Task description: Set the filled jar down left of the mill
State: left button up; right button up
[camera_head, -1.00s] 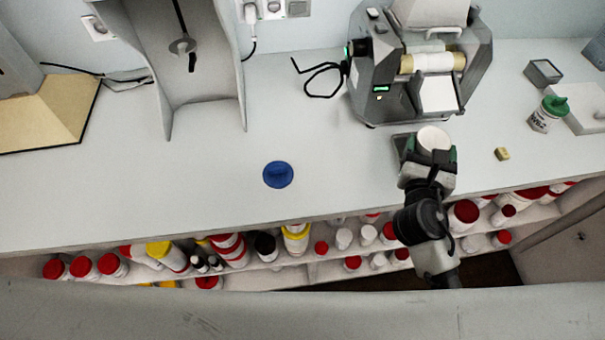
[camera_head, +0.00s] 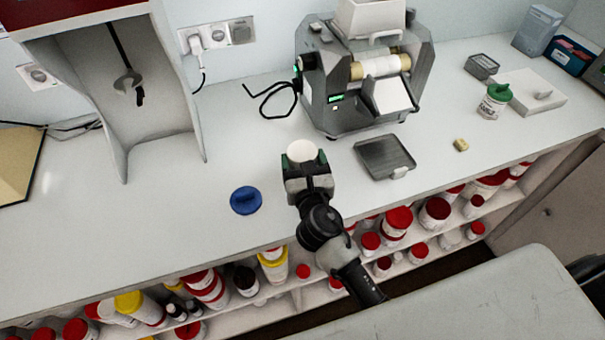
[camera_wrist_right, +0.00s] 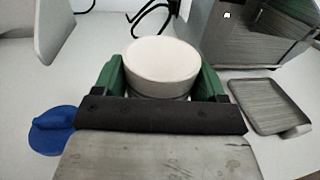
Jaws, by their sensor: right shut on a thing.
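The mill (camera_head: 360,85) stands at the back of the counter in the head view, with rollers and a sloped white outlet. My right gripper (camera_head: 303,160) is shut on the jar (camera_head: 301,150), in front of and left of the mill. In the right wrist view the jar (camera_wrist_right: 162,66) shows a white round top between green fingers (camera_wrist_right: 162,80); its lower part is mostly hidden. I cannot tell whether its base touches the counter. My left gripper is not in view.
A blue lid (camera_head: 246,200) lies left of the jar. A grey tray (camera_head: 385,157) lies in front of the mill. A black cable (camera_head: 272,98) loops on the counter left of the mill. Shelves of bottles are below the front edge.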

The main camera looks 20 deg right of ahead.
notch_tip(320, 180, down, 4)
jog(key=shift+r+b, duration=0.1)
jog(key=shift+b, duration=0.85)
jog(key=shift+f, duration=0.25)
jog(key=o, duration=0.9)
